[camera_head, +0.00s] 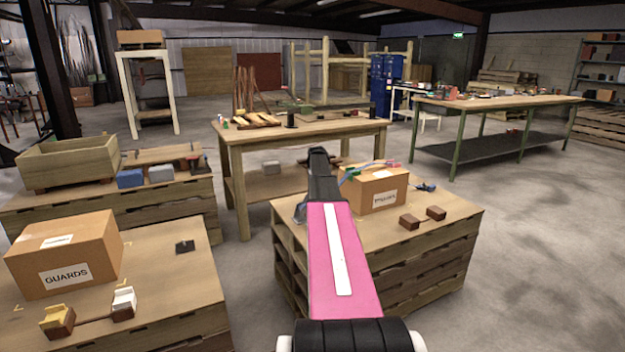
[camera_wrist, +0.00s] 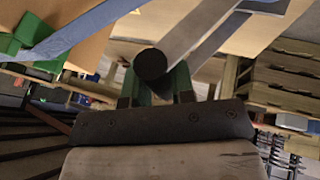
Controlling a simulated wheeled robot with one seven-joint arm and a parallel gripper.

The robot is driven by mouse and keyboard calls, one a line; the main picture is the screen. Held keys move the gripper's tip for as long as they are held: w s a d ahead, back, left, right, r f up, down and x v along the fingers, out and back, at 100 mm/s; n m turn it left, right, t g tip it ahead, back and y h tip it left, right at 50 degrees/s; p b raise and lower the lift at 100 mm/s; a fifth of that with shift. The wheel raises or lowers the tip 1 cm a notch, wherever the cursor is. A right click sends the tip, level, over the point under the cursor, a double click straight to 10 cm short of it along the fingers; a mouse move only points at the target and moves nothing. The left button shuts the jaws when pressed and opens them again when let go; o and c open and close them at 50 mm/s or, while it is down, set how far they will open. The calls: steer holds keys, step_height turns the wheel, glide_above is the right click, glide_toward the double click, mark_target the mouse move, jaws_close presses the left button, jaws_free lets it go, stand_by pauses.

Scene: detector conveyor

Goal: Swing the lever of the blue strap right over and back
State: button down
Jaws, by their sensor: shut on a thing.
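In the wrist view, my gripper (camera_wrist: 154,88) has its green fingers on either side of a dark round knob (camera_wrist: 150,64). The knob is at the end of a grey lever (camera_wrist: 188,32) slanting up and to the right. The gripper is shut on this lever end. A blue strap (camera_wrist: 85,27) runs from a green block (camera_wrist: 28,32) at upper left. In the head view, the strap (camera_head: 368,167) crosses above a cardboard box (camera_head: 378,190), with a green piece at its left and a pinkish piece at its right. My arm hides the gripper there.
The box stands on a wooden pallet stack (camera_head: 430,250) with two brown blocks (camera_head: 421,218) and a small dark blue item (camera_head: 426,187). A GUARDS box (camera_head: 65,252) stands at left. A workbench (camera_head: 300,128) is behind. Open floor lies to the right.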

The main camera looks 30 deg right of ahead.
steer(key=d+f+m+y, duration=0.1)
steer(key=d+f+y, duration=0.3)
steer(key=d+f, duration=0.2)
steer(key=shift+d+f+y, duration=0.25)
steer(key=shift+f+y, duration=0.15)
steer(key=shift+f, duration=0.05)
steer(key=shift+s+f, duration=0.1)
steer(key=c, duration=1)
jaws_free()
steer(key=shift+o, duration=0.2)
steer(key=v, duration=1)
steer(key=shift+r, duration=0.4)
steer(key=shift+s+d, duration=0.1)
